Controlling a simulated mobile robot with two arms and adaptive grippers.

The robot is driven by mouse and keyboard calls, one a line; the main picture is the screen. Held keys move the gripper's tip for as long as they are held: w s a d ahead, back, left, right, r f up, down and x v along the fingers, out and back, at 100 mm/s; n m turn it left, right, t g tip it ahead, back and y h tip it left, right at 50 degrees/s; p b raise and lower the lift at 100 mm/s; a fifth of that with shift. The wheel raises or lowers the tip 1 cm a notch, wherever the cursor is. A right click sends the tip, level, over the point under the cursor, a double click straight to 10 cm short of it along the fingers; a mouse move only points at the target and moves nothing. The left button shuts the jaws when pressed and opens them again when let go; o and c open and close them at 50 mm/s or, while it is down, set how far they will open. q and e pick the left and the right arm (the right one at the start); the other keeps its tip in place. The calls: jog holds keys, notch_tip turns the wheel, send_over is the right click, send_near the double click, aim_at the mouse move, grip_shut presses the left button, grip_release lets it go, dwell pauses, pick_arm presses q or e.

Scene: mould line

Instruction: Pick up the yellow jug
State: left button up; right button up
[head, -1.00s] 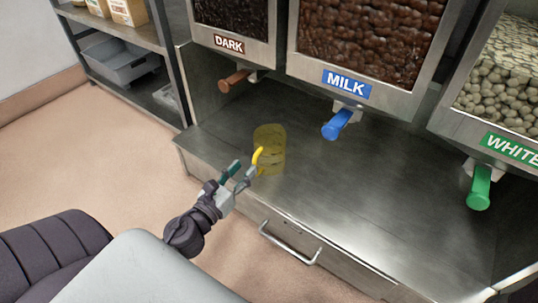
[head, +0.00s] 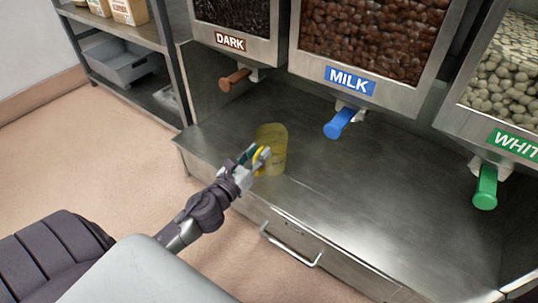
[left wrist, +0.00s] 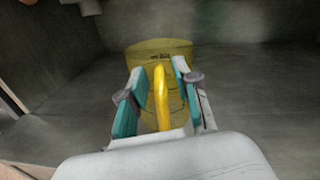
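The yellow jug (head: 272,148) is translucent and stands upright on the steel counter, below and a little right of the dark dispenser. It also shows in the left wrist view (left wrist: 150,52), its yellow handle pointing towards me. My left gripper (head: 254,157) is at the handle on the near side of the jug. In the left wrist view the left gripper (left wrist: 155,92) is open, with its teal finger pads on either side of the handle and a gap on both sides. My right gripper is not in view.
The dark dispenser's brown handle (head: 233,80), the milk dispenser's blue handle (head: 339,123) and the white dispenser's green handle (head: 485,187) hang over the counter (head: 360,200). A drawer handle (head: 290,249) juts from its front. Shelving stands left. The counter right of the jug is clear.

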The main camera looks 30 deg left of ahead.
pick_arm(q)
grip_shut()
jog(key=shift+r, duration=0.1)
